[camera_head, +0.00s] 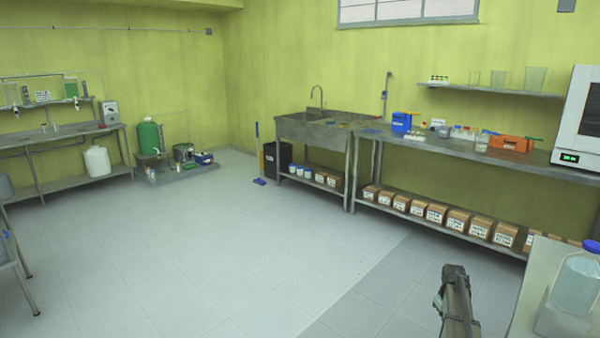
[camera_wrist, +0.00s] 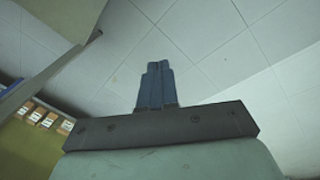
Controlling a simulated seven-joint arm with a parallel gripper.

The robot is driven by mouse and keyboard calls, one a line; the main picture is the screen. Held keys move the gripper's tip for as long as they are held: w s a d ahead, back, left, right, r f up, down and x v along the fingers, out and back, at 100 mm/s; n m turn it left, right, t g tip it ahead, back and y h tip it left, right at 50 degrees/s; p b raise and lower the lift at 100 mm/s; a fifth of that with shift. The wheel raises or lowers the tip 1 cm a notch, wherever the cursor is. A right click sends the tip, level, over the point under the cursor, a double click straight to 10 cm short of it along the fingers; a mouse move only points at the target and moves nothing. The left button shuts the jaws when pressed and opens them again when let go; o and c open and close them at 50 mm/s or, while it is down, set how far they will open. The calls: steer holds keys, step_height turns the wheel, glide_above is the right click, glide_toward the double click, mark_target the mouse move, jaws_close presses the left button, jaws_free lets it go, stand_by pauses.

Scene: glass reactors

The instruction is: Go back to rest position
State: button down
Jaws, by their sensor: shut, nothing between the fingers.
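My gripper (camera_wrist: 158,68) shows in the wrist view with its two dark blue fingers together, shut and empty. The grey tiled floor lies behind the fingers in that view. In the head view, a dark part of my arm (camera_head: 456,300) stands at the bottom right, over the open floor. The gripper's fingers cannot be made out clearly there. Nothing touches the fingers in the wrist view.
A bench (camera_head: 530,290) with a blue-capped bottle (camera_head: 577,283) stands close to the right of my arm. The long wall bench (camera_head: 440,146) has boxes (camera_head: 437,212) on its lower shelf. A sink (camera_head: 318,125) stands further back. The middle floor (camera_head: 220,260) is clear.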

steer(key=s+a+f+g+y, duration=0.2)
steer(key=s+a+f+g, duration=0.2)
steer(key=s+a+f, duration=1.9)
steer(key=s+a+f+g, duration=0.1)
steer(key=s+a, duration=0.3)
steer(key=s, duration=0.5)
steer(key=s+a+f+m+g, duration=0.1)
steer(key=s+a, duration=0.3)
steer(key=s, duration=0.5)
steer(key=s+a+f+g, duration=0.1)
steer(key=s+a+f, duration=0.2)
steer(key=s, duration=0.6)
steer(key=shift+s+a+m+g, duration=0.25)
steer(key=shift+a+m+g, duration=0.05)
steer(key=shift+a, duration=0.8)
